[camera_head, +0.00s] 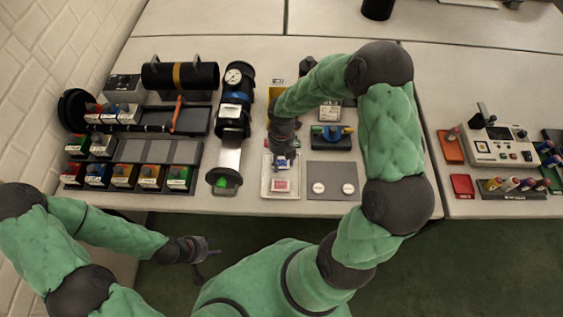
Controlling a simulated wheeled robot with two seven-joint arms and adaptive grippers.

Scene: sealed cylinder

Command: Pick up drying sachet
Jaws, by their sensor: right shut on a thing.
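A shallow pale tray (268,192) stands near the table's front edge and holds small packets. A white packet with blue marking (280,163), which looks like a drying sachet, is at the tip of my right gripper (283,157). That gripper points down over the back of the tray and is shut on the packet, partly covering it. Whether the packet is clear of the tray I cannot tell. A white packet with a red label (281,185) lies in the tray's front part. My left gripper (209,260) is open and empty, in front of the table edge.
A cylinder with a gauge (234,78) and an open front end stands left of the tray. A rack of coloured boxes (125,172) is further left. A grey mat with two white discs (332,180) lies right of the tray. My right arm spans the middle.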

